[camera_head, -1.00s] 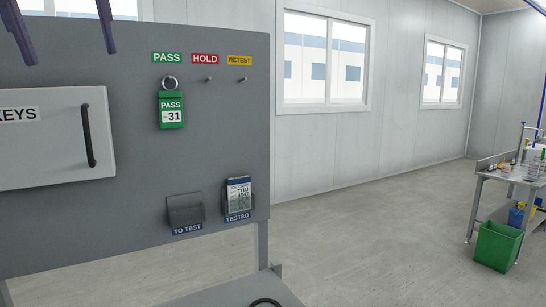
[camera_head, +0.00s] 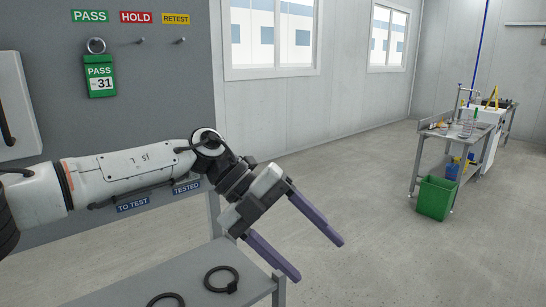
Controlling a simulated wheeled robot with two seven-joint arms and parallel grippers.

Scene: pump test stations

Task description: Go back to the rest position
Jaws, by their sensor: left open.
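My left gripper (camera_head: 318,258) is open, with its two purple fingers apart and nothing between them. It points down and right, in front of the open floor, just right of the board's edge. My left arm crosses the lower board and hides most of the card holders above the TO TEST label (camera_head: 133,205) and the TESTED label (camera_head: 187,188). A green PASS tag (camera_head: 101,78) reading 31 hangs by its ring on the hook under the PASS label (camera_head: 90,16). My right gripper is out of view.
The grey board (camera_head: 165,90) has bare hooks under HOLD (camera_head: 136,17) and RETEST (camera_head: 175,19). Black rings (camera_head: 221,279) lie on the grey shelf (camera_head: 190,262) below. A green bin (camera_head: 436,198) stands by a workbench (camera_head: 430,136) at right. The floor between is clear.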

